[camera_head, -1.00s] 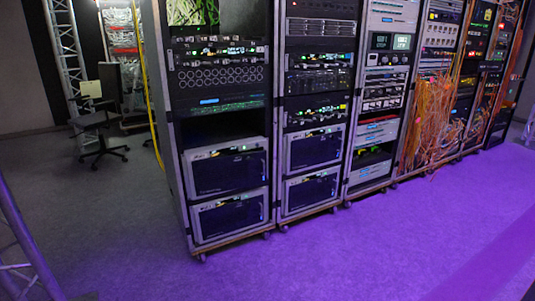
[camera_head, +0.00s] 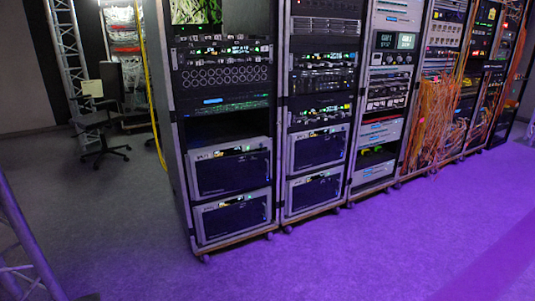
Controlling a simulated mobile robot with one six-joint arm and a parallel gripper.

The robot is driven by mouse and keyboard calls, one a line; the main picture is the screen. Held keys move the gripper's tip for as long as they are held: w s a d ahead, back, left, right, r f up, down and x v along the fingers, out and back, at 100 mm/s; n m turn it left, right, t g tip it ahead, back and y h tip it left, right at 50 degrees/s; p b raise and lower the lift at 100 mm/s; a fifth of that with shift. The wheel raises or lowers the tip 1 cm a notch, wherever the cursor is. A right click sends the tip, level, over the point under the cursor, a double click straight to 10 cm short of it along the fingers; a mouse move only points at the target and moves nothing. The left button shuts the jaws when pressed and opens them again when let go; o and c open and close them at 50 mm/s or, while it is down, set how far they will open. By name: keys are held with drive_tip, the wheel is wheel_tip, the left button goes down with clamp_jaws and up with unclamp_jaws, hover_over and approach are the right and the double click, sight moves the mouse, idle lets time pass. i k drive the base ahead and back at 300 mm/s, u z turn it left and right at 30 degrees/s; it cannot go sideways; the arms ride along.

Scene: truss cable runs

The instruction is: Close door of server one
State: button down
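A row of tall server racks stands across the view. The nearest rack (camera_head: 176,175) is at the left of the row and holds two large silver-framed units with dark fronts, an upper one (camera_head: 230,170) and a lower one (camera_head: 232,217). The second rack (camera_head: 284,150) holds two similar units, an upper one (camera_head: 319,148) and a lower one (camera_head: 315,190). No label shows which is server one, and I cannot make out an open door. My gripper is not in view.
Orange cables (camera_head: 432,120) hang over the racks further right. An office chair (camera_head: 102,140) and a metal truss (camera_head: 62,45) stand behind at left. Another truss (camera_head: 22,240) is at the near left. The purple-lit floor (camera_head: 370,245) in front is clear.

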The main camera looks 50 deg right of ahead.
sight(217, 176)
drive_tip(key=u, duration=0.05)
drive_tip(key=i, duration=1)
drive_tip(key=z, duration=0.05)
